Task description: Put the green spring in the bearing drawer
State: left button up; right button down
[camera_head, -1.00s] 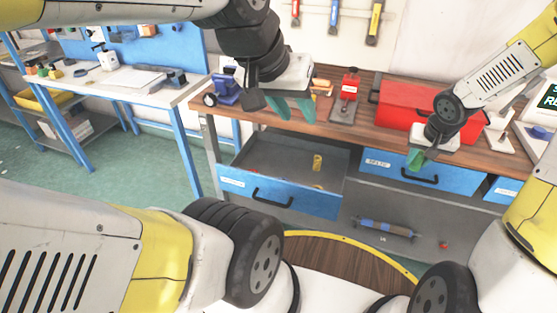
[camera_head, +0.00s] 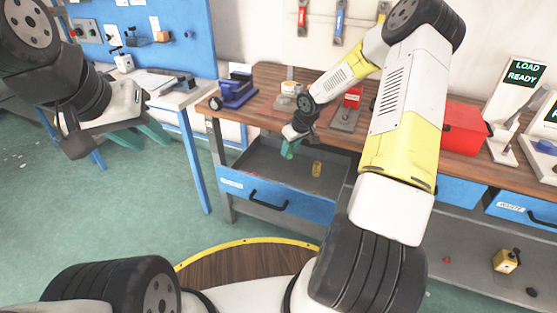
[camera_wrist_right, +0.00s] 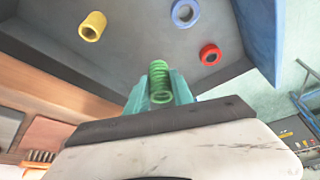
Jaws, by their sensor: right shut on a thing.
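The green spring (camera_wrist_right: 159,78) stands between the teal fingers of my right gripper (camera_wrist_right: 160,90) in the right wrist view. In the head view my right gripper (camera_head: 289,149) is over the left part of the open drawer (camera_head: 280,203). The drawer's blue front has a black handle and a white label too small to read. In the wrist view, a yellow cylinder (camera_wrist_right: 92,26), a blue ring (camera_wrist_right: 185,13) and a red ring (camera_wrist_right: 210,54) lie in the drawer. My left gripper (camera_head: 142,137) is open and empty, left of the workbench.
The wooden workbench (camera_head: 270,88) holds a blue vise (camera_head: 236,92), a red-topped device (camera_head: 352,97) and a red box (camera_head: 463,128). More blue drawers are at the right, including one marked WASTE (camera_head: 525,207). A yellow object (camera_head: 507,260) stands on the lower shelf.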

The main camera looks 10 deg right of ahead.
notch_tip(320, 180, down, 10)
jog(key=shift+d+r, duration=0.1)
jog(key=shift+r, duration=0.05)
dwell(0.3)
jog(key=c, duration=1.1)
grip_release()
